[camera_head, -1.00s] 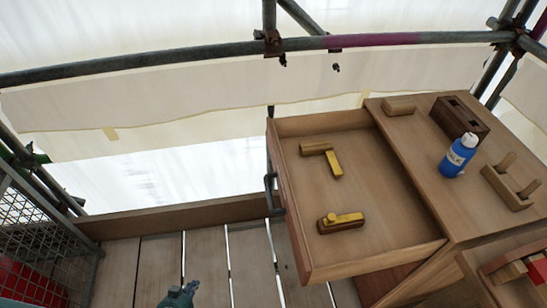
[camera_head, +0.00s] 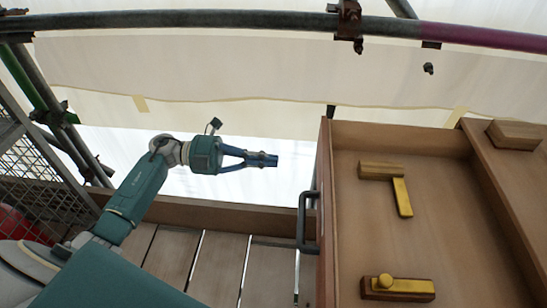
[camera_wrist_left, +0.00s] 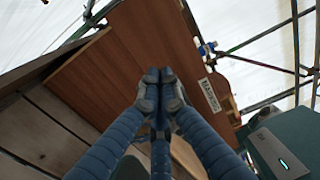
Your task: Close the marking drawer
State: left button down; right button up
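The open drawer (camera_head: 460,235) extends left from the wooden cabinet in the head view. Its reddish front panel (camera_head: 325,235) faces left and carries a dark bar handle (camera_head: 308,220). A try square (camera_head: 402,196) and a wooden marking gauge (camera_head: 398,289) with brass parts lie inside. My left gripper (camera_head: 272,160) points right, left of the drawer front and apart from it. Its fingertips are together with nothing between them, also in the left wrist view (camera_wrist_left: 160,75). That view shows brown wood panels and a small white label (camera_wrist_left: 209,95), its lettering hard to read. My right gripper is not in view.
A scaffold rail (camera_head: 200,22) runs across the top. A mesh panel (camera_head: 35,170) and scaffold poles stand at the left. Plank flooring (camera_head: 220,265) lies below my left arm. A wooden block (camera_head: 514,135) rests on the cabinet top.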

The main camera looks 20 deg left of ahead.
aim_at(325, 164)
pick_arm(q)
jog(key=x, duration=1.1)
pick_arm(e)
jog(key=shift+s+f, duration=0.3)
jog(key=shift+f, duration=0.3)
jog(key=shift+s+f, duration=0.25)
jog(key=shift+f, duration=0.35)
pick_arm(q)
jog(key=shift+w+d+p, duration=0.1)
jog(key=shift+p, duration=0.2)
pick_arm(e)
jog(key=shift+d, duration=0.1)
